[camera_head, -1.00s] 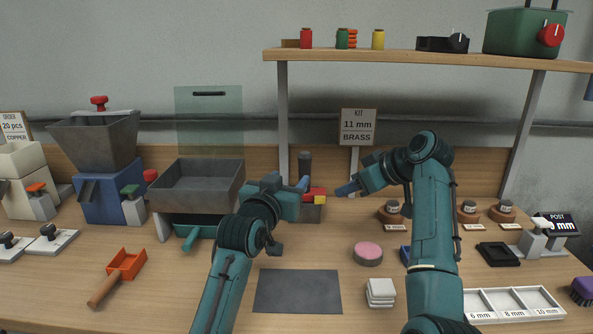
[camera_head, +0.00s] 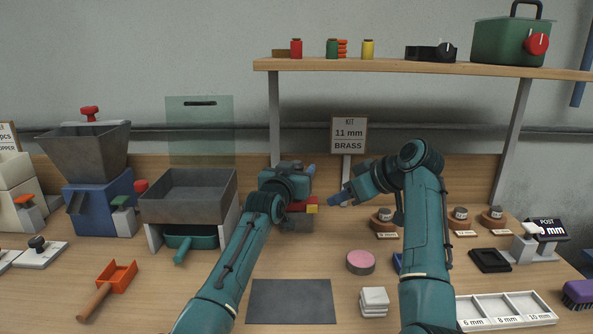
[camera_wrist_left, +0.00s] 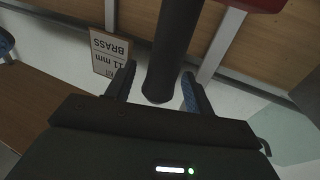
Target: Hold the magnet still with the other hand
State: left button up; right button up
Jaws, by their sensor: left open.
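A red block with a yellow end (camera_head: 312,205), which looks like the magnet, sits on a dark grey block (camera_head: 297,224) at the back middle of the bench. My left gripper (camera_head: 309,173) is just above it, open. In the left wrist view, my left gripper (camera_wrist_left: 159,76) has its fingers on either side of a dark upright cylinder (camera_wrist_left: 174,45); I cannot tell if they touch it. A red part (camera_wrist_left: 250,4) shows at that view's top edge. The cylinder is hidden in the head view. My right gripper (camera_head: 336,199) points at the yellow end from the right, apart from it; its jaw opening is unclear.
The kit sign (camera_head: 349,135) stands behind. A grey hopper bin (camera_head: 188,190) is left of my left arm. A pink-topped disc (camera_head: 360,262), white squares (camera_head: 374,302) and a dark mat (camera_head: 290,301) lie in front. The shelf (camera_head: 420,66) runs overhead.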

pick_arm(q)
jog(key=shift+w, duration=0.1)
jog(key=shift+c, duration=0.5)
grip_shut()
pick_arm(e)
jog(key=shift+c, duration=0.4)
grip_shut()
dwell(1.4)
